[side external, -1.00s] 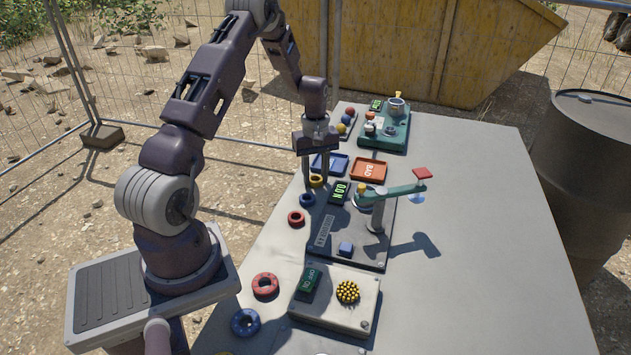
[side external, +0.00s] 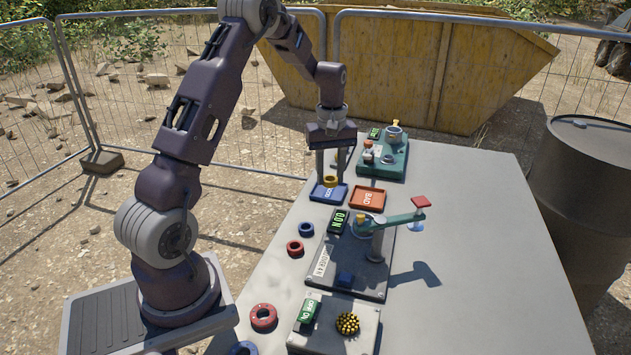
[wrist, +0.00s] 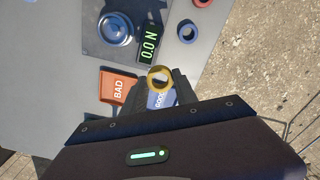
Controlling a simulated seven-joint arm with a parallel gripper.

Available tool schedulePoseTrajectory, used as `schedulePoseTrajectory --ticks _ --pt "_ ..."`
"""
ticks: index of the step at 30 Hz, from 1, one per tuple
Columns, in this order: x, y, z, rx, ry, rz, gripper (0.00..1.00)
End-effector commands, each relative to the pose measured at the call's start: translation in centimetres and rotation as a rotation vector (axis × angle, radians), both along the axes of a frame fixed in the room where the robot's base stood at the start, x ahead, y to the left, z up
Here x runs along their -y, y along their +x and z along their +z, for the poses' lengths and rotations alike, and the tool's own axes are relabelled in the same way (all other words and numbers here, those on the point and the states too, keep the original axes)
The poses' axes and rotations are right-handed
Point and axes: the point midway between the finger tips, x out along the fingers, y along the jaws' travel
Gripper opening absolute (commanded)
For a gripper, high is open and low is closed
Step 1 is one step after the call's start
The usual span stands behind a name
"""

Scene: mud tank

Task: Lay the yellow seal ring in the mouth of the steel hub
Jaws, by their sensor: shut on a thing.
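The yellow seal ring (side external: 331,181) is held between the fingers of my gripper (side external: 331,177), over the blue GOOD tray (side external: 316,195). In the wrist view the ring (wrist: 160,77) sits between the two fingertips (wrist: 159,88), with its hole showing. I cannot tell how far the ring is above the tray floor. A grey metal cup (side external: 394,134) on the green base (side external: 385,158) at the back looks like the steel hub. It stands to the right of my gripper, and its mouth is only partly visible.
The orange BAD tray (side external: 367,198) lies right of the blue tray. A tester with a green arm (side external: 395,219) stands nearer the camera. Red (side external: 294,248) and blue (side external: 306,229) rings lie on the table. The table's right side is clear.

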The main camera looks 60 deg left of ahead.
Motion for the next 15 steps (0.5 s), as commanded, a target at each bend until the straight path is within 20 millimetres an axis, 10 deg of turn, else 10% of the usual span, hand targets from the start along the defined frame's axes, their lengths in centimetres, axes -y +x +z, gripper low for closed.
schedulePoseTrajectory --ticks 7,15 --pt "8.2 3.7 1.0 0.000 0.000 -0.225 0.00" --pt "10.1 4.3 -0.5 -0.004 -0.002 -0.275 0.00"
